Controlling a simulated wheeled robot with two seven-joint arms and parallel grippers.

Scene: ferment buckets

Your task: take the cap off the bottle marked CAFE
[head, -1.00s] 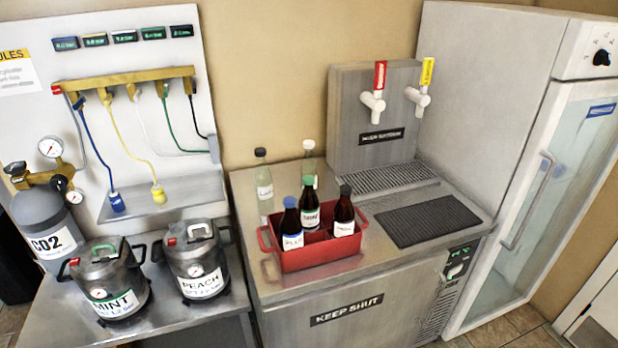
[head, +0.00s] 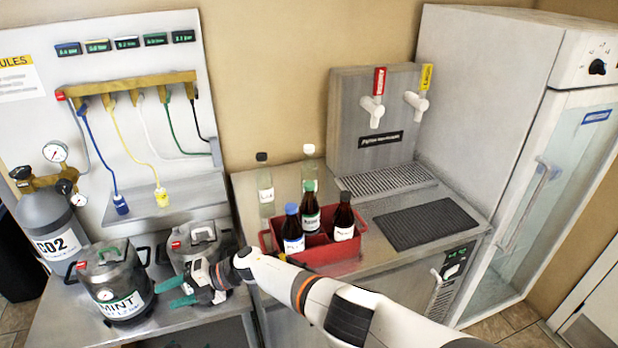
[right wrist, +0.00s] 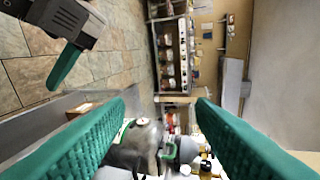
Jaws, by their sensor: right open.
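Three brown bottles stand upright in a red caddy (head: 330,256) in the head view: one blue-capped (head: 292,232), one green-capped (head: 310,208), one black-capped (head: 344,218). Behind stand two clear bottles, one black-capped (head: 265,185), one white-capped (head: 309,168). All caps are on. The labels are too blurred to tell which reads CAFE. My right gripper (head: 165,294) is open and empty, left of the caddy, by the kegs; its green fingers (right wrist: 160,100) frame the right wrist view. Part of my left gripper (right wrist: 66,60) shows there, with only one finger visible.
The MINT keg (head: 115,285) and a second keg (head: 193,245), partly hidden by my right gripper, stand on the left bench. The counter mat (head: 427,222) is clear. My right forearm crosses before the counter.

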